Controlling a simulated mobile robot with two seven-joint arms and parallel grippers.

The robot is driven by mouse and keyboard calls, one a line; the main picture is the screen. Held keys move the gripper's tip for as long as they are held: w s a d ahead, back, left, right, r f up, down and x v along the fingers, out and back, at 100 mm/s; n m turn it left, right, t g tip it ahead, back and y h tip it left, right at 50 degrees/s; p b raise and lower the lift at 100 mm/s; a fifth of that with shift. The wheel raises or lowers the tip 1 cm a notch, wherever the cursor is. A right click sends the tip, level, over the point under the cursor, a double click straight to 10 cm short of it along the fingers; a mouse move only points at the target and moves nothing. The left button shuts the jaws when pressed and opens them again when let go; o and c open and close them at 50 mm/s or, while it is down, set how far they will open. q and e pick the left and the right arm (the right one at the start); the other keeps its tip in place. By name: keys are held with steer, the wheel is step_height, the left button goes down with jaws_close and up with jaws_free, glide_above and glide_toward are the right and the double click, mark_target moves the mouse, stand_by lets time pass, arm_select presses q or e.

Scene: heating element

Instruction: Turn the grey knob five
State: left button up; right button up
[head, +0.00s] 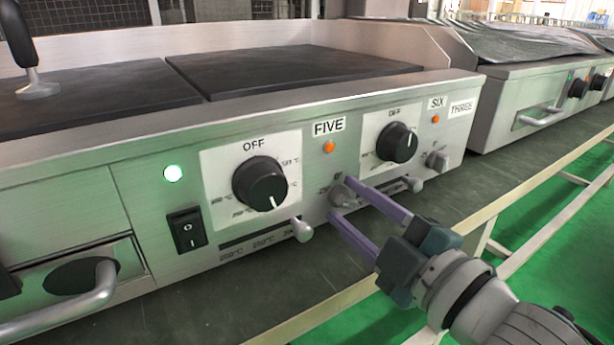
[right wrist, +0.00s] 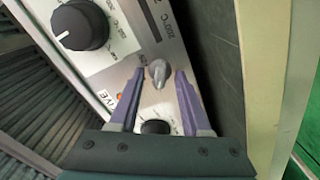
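The grey knob (head: 342,194) under the "FIVE" label (head: 329,127) sits low on the steel front panel. My left gripper is not in view.
A large black dial (head: 260,183) and a small silver lever (head: 301,230) are left of the knob. Another black dial (head: 397,142) and a second grey knob (head: 437,161) are to the right.

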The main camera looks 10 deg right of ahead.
steer(key=shift+s, duration=0.1)
steer(key=p+v, duration=0.3)
steer(key=v, duration=0.6)
steer(key=shift+s+d, duration=0.15)
steer(key=shift+s, duration=0.15)
steer(key=shift+r, duration=0.1)
